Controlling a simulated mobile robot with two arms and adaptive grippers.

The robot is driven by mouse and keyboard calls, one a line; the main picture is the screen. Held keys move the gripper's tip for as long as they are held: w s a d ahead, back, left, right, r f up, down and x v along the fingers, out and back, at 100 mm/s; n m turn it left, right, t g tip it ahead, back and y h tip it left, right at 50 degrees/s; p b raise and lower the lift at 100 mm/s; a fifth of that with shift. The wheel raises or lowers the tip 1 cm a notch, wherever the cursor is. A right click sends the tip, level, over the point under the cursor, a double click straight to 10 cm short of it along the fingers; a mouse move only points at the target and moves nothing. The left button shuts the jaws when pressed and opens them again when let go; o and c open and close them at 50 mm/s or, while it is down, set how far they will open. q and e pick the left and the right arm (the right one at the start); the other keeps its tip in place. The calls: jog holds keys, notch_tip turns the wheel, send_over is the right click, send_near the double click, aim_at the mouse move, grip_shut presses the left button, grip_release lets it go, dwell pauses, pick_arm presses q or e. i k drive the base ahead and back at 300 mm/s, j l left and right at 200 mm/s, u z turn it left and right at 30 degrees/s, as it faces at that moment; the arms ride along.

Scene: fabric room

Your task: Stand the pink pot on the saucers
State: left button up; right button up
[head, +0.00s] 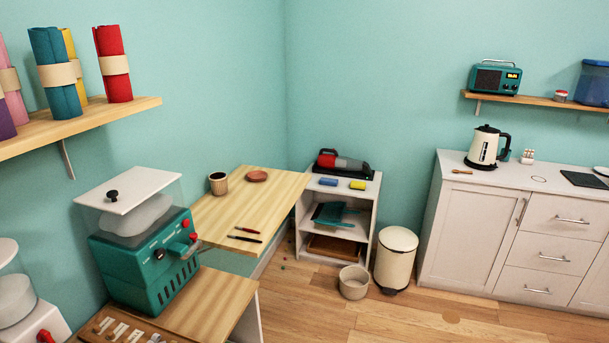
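No clearly pink pot shows in the head view. A small ribbed tan pot or cup (218,184) with a dark inside stands upright on the wooden wall table. A reddish-brown round saucer (257,176) lies on the same table to its right, apart from it, with nothing on it. I see only one saucer. A pale beige round pot or basket (354,282) stands on the floor in front of the white shelf unit. Neither of my grippers is in view.
The wooden wall table (240,212) also holds two pens (247,231). A teal machine (145,255) stands on a nearer bench at left. A cream bin (396,260) and white shelf unit (303,212) stand beyond. The wooden floor at front right (420,320) is clear.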

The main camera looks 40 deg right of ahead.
aim_at(258, 176)
jog(key=i+l+z, duration=1)
jog(key=i+l, duration=0.3)
jog(key=i, duration=0.2)
jog(key=i+l, duration=0.3)
jog(key=i, duration=0.15)
jog(key=i+l+z, duration=0.1)
jog(key=i+l, duration=0.2)
jog(key=i, duration=0.2)
